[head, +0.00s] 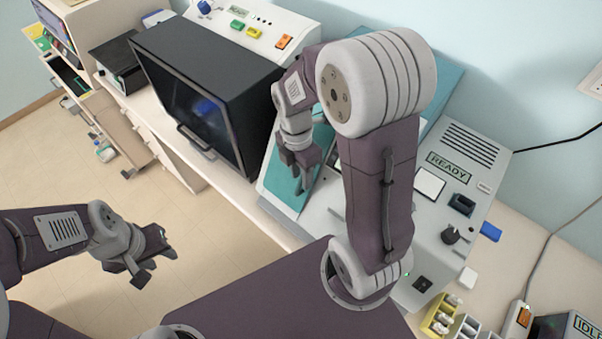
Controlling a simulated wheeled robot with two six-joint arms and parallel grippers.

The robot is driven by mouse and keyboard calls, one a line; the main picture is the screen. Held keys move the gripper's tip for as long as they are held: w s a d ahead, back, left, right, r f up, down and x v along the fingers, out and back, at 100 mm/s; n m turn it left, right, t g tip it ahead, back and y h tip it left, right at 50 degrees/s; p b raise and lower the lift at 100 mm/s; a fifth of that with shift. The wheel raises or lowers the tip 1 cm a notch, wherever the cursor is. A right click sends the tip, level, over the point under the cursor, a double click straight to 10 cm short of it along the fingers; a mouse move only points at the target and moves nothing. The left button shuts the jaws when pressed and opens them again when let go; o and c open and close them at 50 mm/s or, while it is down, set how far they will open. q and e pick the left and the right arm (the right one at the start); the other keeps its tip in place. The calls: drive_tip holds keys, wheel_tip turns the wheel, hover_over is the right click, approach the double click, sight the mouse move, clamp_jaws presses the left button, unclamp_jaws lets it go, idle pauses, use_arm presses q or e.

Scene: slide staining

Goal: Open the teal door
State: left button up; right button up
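The teal door (284,184) is on the left-facing side of the large grey-white machine (400,215) on the bench. My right arm and gripper hide part of it, and I cannot tell if it is ajar. My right gripper (301,183) points down in front of the teal door, with its fingertips over the panel. Whether it touches the door or grips a handle is not clear. My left gripper (156,267) is open and empty over the floor at the lower left, well away from the machine.
A black box-shaped unit with a dark glass front (205,95) stands left of the machine. A white control panel (250,25) is behind it. Yellow and white racks (440,315) sit at the lower right. The floor (60,165) at left is mostly clear.

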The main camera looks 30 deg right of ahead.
drive_tip(key=shift+f, duration=0.25)
drive_tip(key=shift+s, duration=0.5)
drive_tip(key=shift+c, duration=0.6)
drive_tip(key=c, duration=0.5)
drive_tip(key=shift+w, duration=0.2)
clamp_jaws()
drive_tip(key=shift+s, duration=0.1)
